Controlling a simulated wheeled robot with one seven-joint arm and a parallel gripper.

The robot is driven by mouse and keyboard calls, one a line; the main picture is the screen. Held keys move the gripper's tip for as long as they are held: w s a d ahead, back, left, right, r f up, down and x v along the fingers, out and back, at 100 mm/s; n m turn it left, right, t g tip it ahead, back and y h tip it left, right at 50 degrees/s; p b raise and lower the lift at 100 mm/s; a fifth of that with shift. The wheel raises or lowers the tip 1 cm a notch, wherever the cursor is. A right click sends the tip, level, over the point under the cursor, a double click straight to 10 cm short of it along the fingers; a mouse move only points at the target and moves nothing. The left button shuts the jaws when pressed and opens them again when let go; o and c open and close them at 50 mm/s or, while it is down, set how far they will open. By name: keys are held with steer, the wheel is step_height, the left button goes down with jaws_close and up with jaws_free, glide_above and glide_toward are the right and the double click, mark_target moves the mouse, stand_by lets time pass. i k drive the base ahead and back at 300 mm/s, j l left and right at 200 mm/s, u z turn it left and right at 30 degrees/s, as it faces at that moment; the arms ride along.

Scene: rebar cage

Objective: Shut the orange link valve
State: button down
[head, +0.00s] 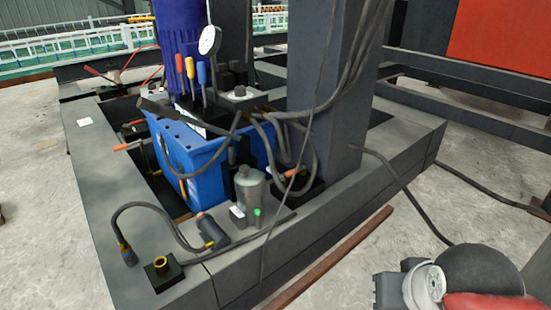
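An orange handle (128,146) sticks out to the left of the blue pump box, over the opening in the dark frame. A second, smaller orange handle (291,173) is at the foot of the dark column, among black hoses. I cannot tell which of the two is the link valve, or whether either is open or shut. Part of my arm shows at the bottom right, well apart from both handles. My gripper's fingers are not in view.
The blue pump box (194,155) carries red, yellow and blue levers (195,72) and a round gauge (208,40). Hoses loop around the dark column (328,95). A grey cylinder (250,187) and a loose hose (150,207) occupy the near frame. The concrete floor at right is mostly clear.

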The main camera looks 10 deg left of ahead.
mark_target(288, 174)
steer(key=i+j, duration=0.7)
steer(key=j+z, duration=0.1)
steer(key=z, duration=0.3)
steer(key=i+j+z, duration=0.1)
steer(key=z, duration=0.3)
steer(key=j, duration=0.1)
